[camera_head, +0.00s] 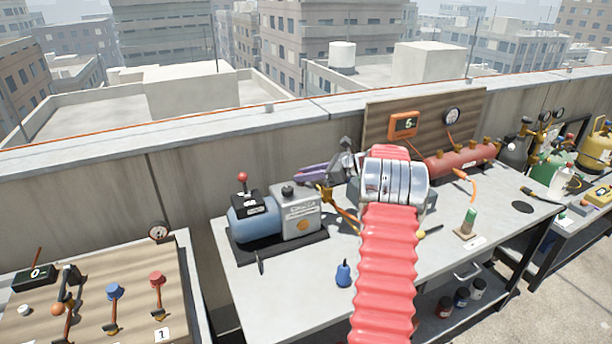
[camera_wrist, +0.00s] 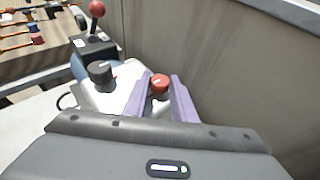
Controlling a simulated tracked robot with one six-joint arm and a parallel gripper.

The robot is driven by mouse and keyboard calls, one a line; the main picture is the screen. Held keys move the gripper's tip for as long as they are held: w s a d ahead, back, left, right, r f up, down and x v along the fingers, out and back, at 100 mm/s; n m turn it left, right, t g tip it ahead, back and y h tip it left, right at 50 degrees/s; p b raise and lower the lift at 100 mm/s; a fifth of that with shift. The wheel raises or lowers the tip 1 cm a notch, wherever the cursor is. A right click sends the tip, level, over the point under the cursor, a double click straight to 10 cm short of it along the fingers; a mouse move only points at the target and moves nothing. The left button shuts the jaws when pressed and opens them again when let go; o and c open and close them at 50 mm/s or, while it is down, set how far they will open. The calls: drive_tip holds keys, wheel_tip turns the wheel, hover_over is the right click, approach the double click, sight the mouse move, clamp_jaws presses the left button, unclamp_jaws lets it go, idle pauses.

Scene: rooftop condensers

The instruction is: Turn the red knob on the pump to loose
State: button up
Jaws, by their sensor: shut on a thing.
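The pump (camera_head: 302,218) stands on the grey bench, with a blue motor and a silver body. It also shows in the wrist view (camera_wrist: 120,97). The red knob (camera_wrist: 161,83) on the pump has a pale mark on its top. I cannot read any label by it. My gripper (camera_wrist: 158,90) has its two purple fingers shut on the red knob, one on each side. In the head view my gripper (camera_head: 312,172) reaches the far right end of the pump, and the red knob is hidden there.
A black knob (camera_wrist: 101,73) and a red-ball lever (camera_wrist: 96,9) stand on the pump near my fingers. The parapet wall (camera_wrist: 230,60) rises close behind. A blue bottle (camera_head: 343,273) stands at the bench front. A red tank (camera_head: 460,160) is to the right.

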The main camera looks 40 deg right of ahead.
drive_tip(key=o, duration=1)
drive_tip(key=shift+o, duration=0.2)
drive_tip(key=v, duration=1.3)
drive_tip(key=shift+s+d, duration=0.2)
drive_tip(key=shift+s, duration=0.15)
